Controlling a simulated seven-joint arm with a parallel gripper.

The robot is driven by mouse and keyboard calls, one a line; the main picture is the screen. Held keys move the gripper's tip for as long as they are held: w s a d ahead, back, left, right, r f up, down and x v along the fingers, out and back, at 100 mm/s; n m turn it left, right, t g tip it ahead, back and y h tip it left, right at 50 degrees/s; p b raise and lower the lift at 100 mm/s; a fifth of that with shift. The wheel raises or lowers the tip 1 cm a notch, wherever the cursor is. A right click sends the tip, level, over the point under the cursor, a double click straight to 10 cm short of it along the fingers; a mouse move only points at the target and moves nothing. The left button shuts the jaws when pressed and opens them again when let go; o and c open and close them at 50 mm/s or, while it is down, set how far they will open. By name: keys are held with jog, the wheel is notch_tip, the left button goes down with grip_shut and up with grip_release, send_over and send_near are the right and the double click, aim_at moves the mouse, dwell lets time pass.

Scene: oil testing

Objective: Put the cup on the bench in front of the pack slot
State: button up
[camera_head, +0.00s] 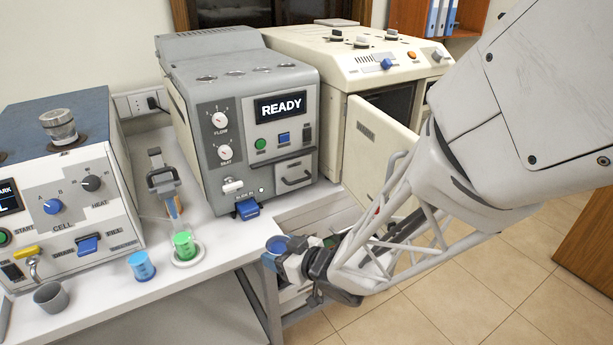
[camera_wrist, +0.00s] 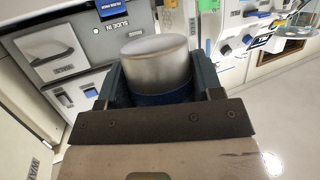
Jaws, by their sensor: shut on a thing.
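My gripper (camera_head: 293,262) is shut on a cup (camera_head: 278,245), off the bench's front edge and below the grey READY machine (camera_head: 215,160). In the head view I see the cup's blue round end. In the wrist view the cup (camera_wrist: 157,68) is a silver-grey cylinder with a dark blue band low down, between the two fingers (camera_wrist: 160,85). The bench (camera_head: 215,232) is white. A blue tab (camera_head: 247,209) sticks out low on the READY machine's front. I cannot tell for sure which opening is the pack slot.
A green-filled beaker (camera_head: 184,247), a blue cup (camera_head: 142,267) and a grey cup (camera_head: 50,298) stand on the bench at left. A blue-topped machine (camera_head: 60,215) is behind them. A cream machine (camera_head: 370,62) with an open door (camera_head: 378,150) is at right, near my arm.

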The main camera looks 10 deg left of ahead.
jog(key=shift+w, duration=0.1)
send_over(261, 233)
jog(key=shift+f, duration=0.75)
dwell(0.4)
jog(key=shift+f, duration=0.15)
jog(key=shift+f, duration=1.6)
jog(key=shift+f, duration=0.1)
jog(key=o, duration=1)
jog(key=shift+v, duration=6.05)
